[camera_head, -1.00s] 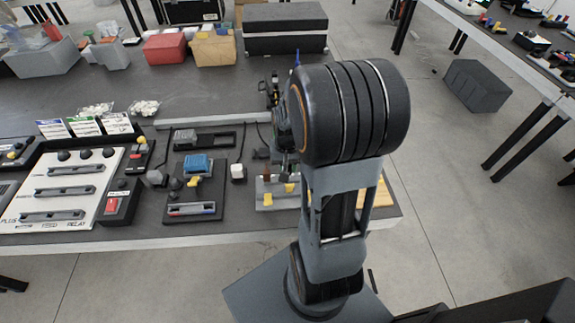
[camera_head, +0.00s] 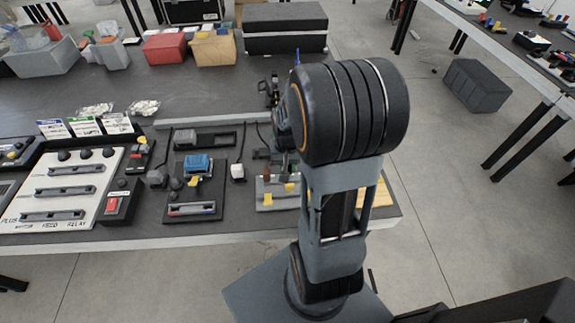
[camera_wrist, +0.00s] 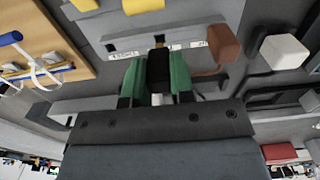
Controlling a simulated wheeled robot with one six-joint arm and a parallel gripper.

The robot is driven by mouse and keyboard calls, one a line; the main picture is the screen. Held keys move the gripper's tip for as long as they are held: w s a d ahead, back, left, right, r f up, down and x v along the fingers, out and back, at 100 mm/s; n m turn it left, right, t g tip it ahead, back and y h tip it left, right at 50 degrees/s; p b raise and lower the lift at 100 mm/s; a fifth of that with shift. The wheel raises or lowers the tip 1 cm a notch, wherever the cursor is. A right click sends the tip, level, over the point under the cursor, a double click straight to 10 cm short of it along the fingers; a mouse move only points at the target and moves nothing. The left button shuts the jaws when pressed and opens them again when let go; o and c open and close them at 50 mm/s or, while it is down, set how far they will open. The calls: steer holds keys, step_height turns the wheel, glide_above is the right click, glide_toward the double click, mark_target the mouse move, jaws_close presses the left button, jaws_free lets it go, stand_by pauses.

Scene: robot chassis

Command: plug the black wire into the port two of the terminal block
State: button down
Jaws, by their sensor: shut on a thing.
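My gripper (camera_wrist: 158,82) shows in the wrist view, its green-padded fingers shut on a black piece that looks like the end of the black wire (camera_wrist: 158,66). The piece sits against or just in front of a light grey block with printed labels, which looks like the terminal block (camera_wrist: 180,33). I cannot tell whether it is inside a port. A brown plug (camera_wrist: 222,42) is to the right of the fingers. In the head view the terminal block (camera_head: 265,207) is partly hidden by my arm, and the fingers are hidden.
A white cube (camera_wrist: 284,50) lies right of the brown plug. A wooden board with blue and white cables (camera_wrist: 35,60) is on the left in the wrist view. In the head view, a black panel with a blue part (camera_head: 197,164) and a white relay board (camera_head: 62,190) stand to the left.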

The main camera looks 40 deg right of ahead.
steer(key=shift+f+b, duration=1.1)
steer(key=shift+f, duration=0.3)
steer(key=c, duration=0.9)
jaws_free()
step_height(320, 180, up, 14)
steer(key=p, duration=0.1)
steer(key=shift+f, duration=0.45)
steer(key=s+a+r+n+t+p, duration=0.1)
steer(key=s+a+r+n, duration=0.1)
steer(key=a, duration=0.4)
steer(key=s+a+r+n+t+p, duration=0.1)
steer(key=s+a+r+n+t, duration=0.1)
steer(key=a, duration=0.4)
steer(key=shift+s+a+n+t+p, duration=0.35)
steer(key=shift+s+n, duration=0.3)
steer(key=shift+n, duration=0.35)
